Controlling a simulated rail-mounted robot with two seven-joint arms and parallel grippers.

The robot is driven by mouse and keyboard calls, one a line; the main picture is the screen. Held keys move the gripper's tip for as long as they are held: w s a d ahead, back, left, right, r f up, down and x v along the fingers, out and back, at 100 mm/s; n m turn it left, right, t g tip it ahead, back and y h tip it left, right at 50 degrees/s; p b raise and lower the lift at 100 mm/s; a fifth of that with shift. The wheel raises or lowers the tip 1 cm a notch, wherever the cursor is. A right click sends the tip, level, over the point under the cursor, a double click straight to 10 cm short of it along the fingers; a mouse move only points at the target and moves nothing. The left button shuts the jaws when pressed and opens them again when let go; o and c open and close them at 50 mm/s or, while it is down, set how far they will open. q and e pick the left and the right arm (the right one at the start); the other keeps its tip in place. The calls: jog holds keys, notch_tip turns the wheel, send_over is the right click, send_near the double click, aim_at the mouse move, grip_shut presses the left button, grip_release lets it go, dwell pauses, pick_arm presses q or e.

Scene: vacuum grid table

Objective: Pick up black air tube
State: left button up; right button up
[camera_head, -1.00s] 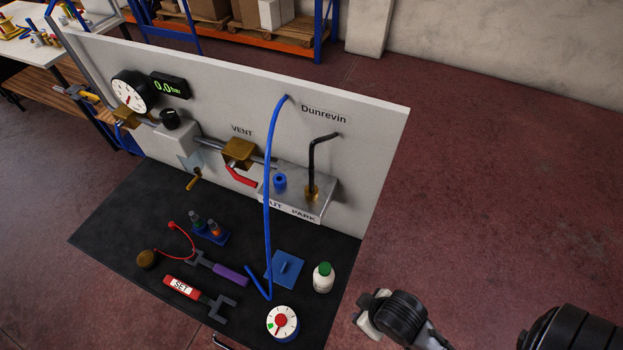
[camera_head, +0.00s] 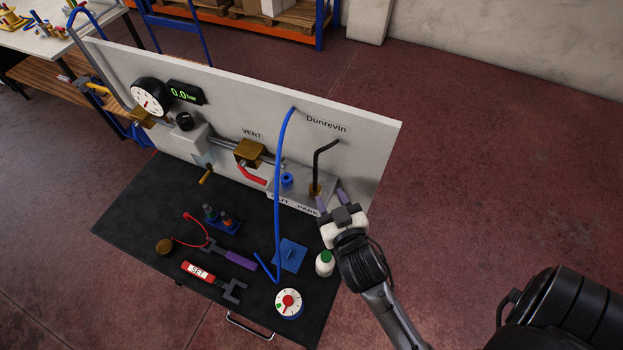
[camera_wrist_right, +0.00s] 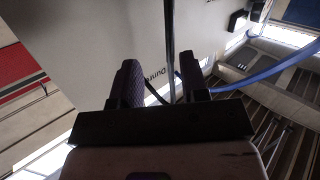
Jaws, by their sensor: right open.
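The black air tube (camera_head: 316,165) is a thin bent tube. It rises from a brass fitting above the PARK label and bends over to the upright panel. My right gripper (camera_head: 332,198) is open, its fingers pointing toward the panel just below and right of the tube's lower end. In the right wrist view, the right gripper (camera_wrist_right: 159,68) has its two fingers apart, and a dark upright tube (camera_wrist_right: 169,40) appears in line with the gap between them. I cannot tell whether it lies between the fingers or beyond them. My left gripper is not in view.
The blue tube (camera_head: 278,200) hangs from the panel (camera_head: 370,140) down to the black mat (camera_head: 140,215), left of the gripper. A white bottle with a green cap (camera_head: 325,265) stands close below the right gripper. A round dial (camera_head: 289,303) and a blue plate (camera_head: 291,255) lie nearby.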

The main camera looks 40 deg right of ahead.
aim_at(316, 173)
jog(key=shift+w+d+r+m+t+p, duration=0.1)
jog(key=shift+w+d+r+t+p, duration=0.25)
jog(key=shift+w, duration=0.9)
jog(key=shift+w+d+r+m+t+p, duration=0.1)
jog(key=shift+w+d+r+t+p, duration=0.3)
jog(key=shift+w, duration=0.8)
jog(key=shift+w+d+r+m+t+p, duration=0.1)
jog(key=shift+w+d+r+t+p, duration=0.25)
jog(key=shift+w, duration=0.9)
jog(key=shift+a+r, duration=0.1)
jog(key=shift+a, duration=0.05)
jog(key=shift+c, duration=0.3)
grip_shut()
